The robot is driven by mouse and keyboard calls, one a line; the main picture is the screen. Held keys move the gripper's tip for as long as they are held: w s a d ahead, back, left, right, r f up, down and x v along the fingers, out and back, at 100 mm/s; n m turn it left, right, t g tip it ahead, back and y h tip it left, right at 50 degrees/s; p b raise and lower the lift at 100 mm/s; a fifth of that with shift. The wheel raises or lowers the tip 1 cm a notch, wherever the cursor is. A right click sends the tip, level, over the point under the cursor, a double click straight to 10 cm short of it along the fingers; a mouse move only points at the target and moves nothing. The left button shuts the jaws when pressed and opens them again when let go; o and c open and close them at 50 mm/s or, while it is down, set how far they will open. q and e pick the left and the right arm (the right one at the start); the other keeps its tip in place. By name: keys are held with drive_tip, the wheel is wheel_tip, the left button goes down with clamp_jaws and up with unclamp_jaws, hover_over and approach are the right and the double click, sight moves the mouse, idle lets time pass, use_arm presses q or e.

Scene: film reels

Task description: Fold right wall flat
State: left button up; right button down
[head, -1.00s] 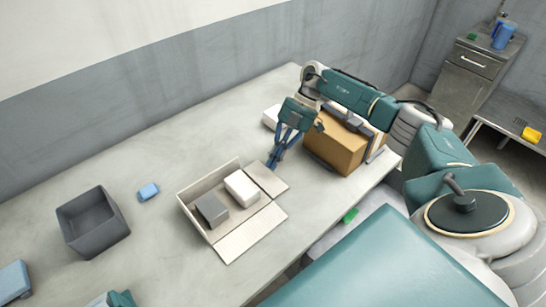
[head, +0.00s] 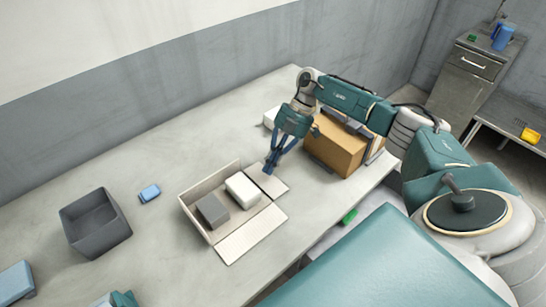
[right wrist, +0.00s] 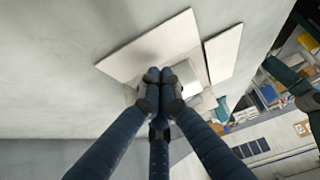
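The open box (head: 192,222) sits on the table with its back and left walls upright. Its right wall (head: 275,186) lies folded out, about flat on the table, and the front wall (head: 245,238) also lies flat. My right gripper (head: 268,171) points down with its fingers together at the far part of the right wall. In the right wrist view, the fingertips (right wrist: 158,77) meet in front of pale panels (right wrist: 150,50); whether they touch the panel is unclear. A white block (head: 242,189) and a grey block (head: 212,211) are in the box. My left gripper's fingers are not seen.
A brown carton (head: 340,143) stands right of my right gripper, under the arm. A grey bin (head: 95,225) and a small blue block (head: 150,193) are to the left. A green item (head: 349,217) is near the front edge.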

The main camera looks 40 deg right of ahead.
drive_tip(key=v, duration=1.2)
